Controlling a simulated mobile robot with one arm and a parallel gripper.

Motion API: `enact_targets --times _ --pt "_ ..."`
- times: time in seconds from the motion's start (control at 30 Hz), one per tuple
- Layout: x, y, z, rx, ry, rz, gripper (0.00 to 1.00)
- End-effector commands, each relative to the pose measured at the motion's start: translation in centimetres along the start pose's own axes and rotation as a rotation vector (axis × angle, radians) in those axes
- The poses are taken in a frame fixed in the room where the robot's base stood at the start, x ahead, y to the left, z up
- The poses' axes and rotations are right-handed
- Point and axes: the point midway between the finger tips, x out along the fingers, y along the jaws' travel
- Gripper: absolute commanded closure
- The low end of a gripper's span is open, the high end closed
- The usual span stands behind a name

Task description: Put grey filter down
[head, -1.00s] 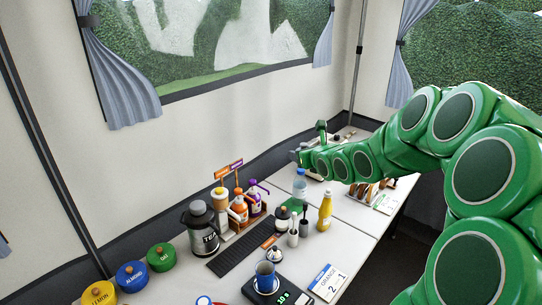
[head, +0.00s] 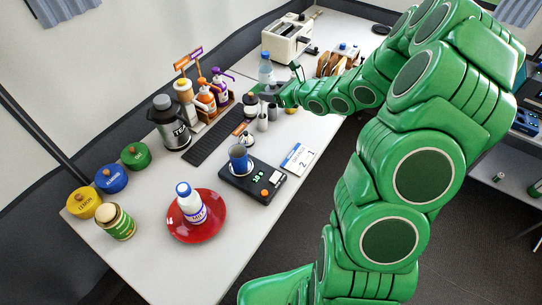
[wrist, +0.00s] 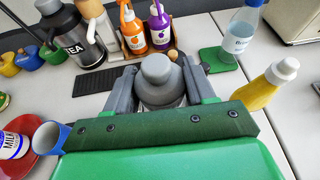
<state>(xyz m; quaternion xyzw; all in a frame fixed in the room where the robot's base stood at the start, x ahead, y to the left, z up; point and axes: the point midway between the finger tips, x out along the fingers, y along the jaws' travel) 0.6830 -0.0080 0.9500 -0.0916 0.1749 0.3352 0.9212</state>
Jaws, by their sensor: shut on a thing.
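The grey filter (wrist: 157,72) is a rounded grey piece with a knob-like top, held between the two grey fingers of my gripper (wrist: 158,88) in the wrist view. Its lower part is hidden by my green wrist. In the head view my gripper (head: 268,91) is over the far part of the white table (head: 262,228), just in front of the water bottle (head: 266,70). The filter is hard to make out there. I cannot tell whether its underside touches anything.
Close to my gripper are the syrup bottles (wrist: 134,30), the tea flask (wrist: 84,42) and a yellow bottle (wrist: 262,90). A black scale (head: 240,186) carries a blue cup (head: 239,158). A red plate (head: 211,225) holds a milk bottle (head: 190,204). The near table edge is mostly clear.

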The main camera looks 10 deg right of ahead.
Motion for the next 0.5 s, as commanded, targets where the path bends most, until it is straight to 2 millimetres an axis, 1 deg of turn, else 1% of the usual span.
enact_targets --times 0.03,0.17,0.23,0.3,0.4,0.5 --pt "-0.2 0.7 -1.4 -0.008 -0.001 0.030 0.78" --pt "-0.8 3.3 -4.5 -0.041 -0.006 0.118 0.78" --pt "-1.3 4.9 -6.0 -0.059 -0.009 0.167 0.78" --pt "-1.8 6.3 -7.0 -0.079 -0.013 0.208 0.78" --pt "-2.4 7.9 -8.0 -0.099 -0.016 0.251 0.78" --pt "-2.9 8.9 -8.7 -0.112 -0.018 0.277 0.78"
